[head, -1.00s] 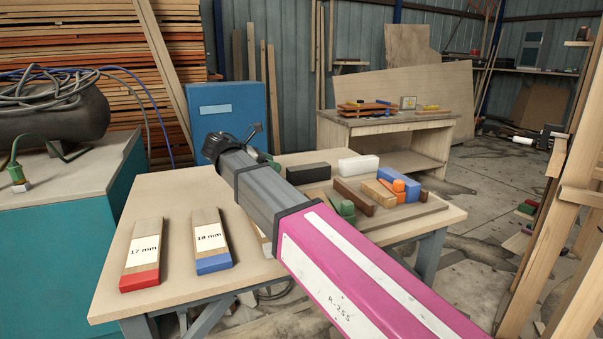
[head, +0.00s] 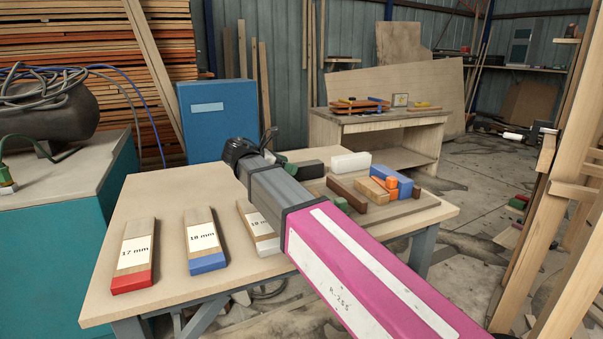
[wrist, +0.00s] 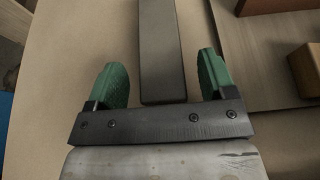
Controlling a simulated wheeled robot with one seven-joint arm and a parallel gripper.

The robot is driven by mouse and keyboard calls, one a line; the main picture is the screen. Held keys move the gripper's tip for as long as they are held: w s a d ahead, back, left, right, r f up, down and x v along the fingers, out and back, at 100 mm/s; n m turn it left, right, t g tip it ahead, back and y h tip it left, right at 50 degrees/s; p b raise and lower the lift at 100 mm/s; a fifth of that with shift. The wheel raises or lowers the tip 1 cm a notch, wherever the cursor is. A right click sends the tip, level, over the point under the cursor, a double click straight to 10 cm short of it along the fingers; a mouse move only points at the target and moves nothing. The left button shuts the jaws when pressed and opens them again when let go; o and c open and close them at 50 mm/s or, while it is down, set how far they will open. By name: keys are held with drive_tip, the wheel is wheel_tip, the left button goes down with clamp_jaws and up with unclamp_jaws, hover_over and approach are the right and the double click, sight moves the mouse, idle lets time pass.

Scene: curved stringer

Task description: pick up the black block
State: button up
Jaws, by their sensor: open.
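The black block (head: 312,168) lies on the table, its left part hidden behind my arm in the head view. In the wrist view the black block (wrist: 161,45) is a long dark bar running away from my gripper. My gripper (wrist: 161,78) is open, with one green finger on each side of the block's near end and a gap on both sides. In the head view only a bit of green finger of my gripper (head: 282,159) shows beside the block. No contact is visible.
A wooden board (head: 408,208) right of the black block carries brown, orange, blue and tan blocks. A white block (head: 351,162) stands behind it. Labelled samples with red (head: 132,282), blue (head: 207,263) and white ends lie at the front left, where the table (head: 165,190) is otherwise clear.

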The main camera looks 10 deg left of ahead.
drive_tip(key=shift+x, duration=0.75)
drive_tip(key=c, duration=1.1)
drive_tip(key=shift+r, duration=0.15)
